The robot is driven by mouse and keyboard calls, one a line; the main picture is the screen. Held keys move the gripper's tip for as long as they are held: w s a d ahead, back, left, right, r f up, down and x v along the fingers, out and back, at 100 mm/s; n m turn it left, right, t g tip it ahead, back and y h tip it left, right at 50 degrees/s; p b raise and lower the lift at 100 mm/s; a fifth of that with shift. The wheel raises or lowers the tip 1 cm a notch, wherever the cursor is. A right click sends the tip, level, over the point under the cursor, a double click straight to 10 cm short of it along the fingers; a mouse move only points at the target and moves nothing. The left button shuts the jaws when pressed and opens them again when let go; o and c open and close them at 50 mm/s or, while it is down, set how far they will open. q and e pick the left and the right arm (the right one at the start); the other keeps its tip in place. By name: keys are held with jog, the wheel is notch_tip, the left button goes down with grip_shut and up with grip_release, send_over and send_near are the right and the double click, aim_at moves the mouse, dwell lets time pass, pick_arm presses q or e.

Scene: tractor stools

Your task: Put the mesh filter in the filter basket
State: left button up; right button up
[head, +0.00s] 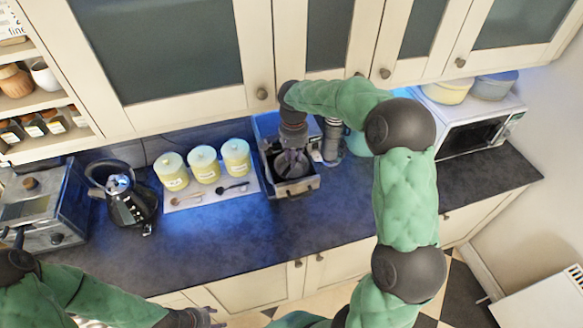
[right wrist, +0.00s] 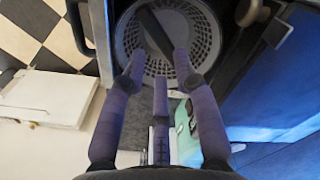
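My right gripper (head: 292,168) reaches down over the pulled-out filter basket (head: 302,191) at the front of the coffee machine. In the right wrist view, its fingers (right wrist: 160,72) are spread, with the tips over the mesh filter (right wrist: 203,45). The filter is a round grey perforated dish with a dark bar across it. It appears to lie within the basket's frame, but I cannot tell whether it is fully seated. The bar's near end lies between the fingertips without clear contact. My left gripper (head: 208,317) is empty at the bottom edge, fingers apart.
Yellow canisters (head: 204,164) and spoons stand on a white tray (head: 212,200) left of the machine. A black kettle (head: 125,202) and a toaster (head: 40,212) are further left. A microwave (head: 478,128) stands at the right. The front counter (head: 235,250) is clear.

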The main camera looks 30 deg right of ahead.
jog(key=shift+w+f, duration=0.25)
jog(key=shift+f, duration=0.35)
jog(key=shift+f+p, duration=0.6)
jog(key=shift+f, duration=1.65)
grip_shut()
